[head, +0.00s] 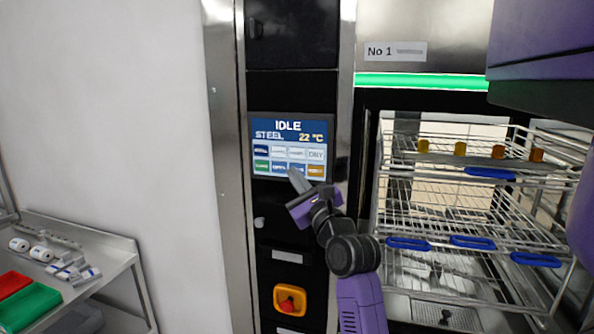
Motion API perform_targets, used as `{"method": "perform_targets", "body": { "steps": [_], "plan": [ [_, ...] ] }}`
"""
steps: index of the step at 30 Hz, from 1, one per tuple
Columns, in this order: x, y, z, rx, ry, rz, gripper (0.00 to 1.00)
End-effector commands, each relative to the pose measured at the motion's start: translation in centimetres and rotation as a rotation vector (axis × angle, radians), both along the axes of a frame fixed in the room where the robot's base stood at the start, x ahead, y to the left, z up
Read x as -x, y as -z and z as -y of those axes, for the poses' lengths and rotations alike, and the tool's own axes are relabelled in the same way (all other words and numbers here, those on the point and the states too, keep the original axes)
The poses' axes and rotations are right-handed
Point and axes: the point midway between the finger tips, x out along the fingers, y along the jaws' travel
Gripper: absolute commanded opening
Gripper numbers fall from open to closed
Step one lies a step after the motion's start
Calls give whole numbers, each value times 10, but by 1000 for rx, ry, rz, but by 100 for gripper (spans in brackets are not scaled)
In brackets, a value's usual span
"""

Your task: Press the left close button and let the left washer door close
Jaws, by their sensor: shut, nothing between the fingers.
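The left washer's control screen (289,145) reads IDLE, STEEL, 22 °C, with rows of small buttons. My gripper (297,178) is shut and empty, its tip in front of the lower button row. I cannot tell whether it touches the screen. The tip partly covers the buttons in the middle of that row. A green button (262,166) shows at the row's left end; its label is too small to read. The washer marked No 1 stands open to the right of the panel, and its racks (450,190) are in plain view.
A red emergency knob (289,300) on a yellow plate sits below the screen. A green light bar (420,81) glows above the washer opening. Blue-handled racks fill the opening. A steel table (110,255) with red and green items stands at the lower left.

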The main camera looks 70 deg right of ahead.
Motion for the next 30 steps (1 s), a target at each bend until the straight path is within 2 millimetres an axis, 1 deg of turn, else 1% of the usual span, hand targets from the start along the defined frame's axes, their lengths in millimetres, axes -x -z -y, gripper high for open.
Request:
{"method": "perform_targets", "body": {
  "steps": [12, 30],
  "plan": [
    [-1, -1, 8, 0, -1, -1, 0],
    [-1, 0, 11, 0, 0, 0, 0]
  ]
}}
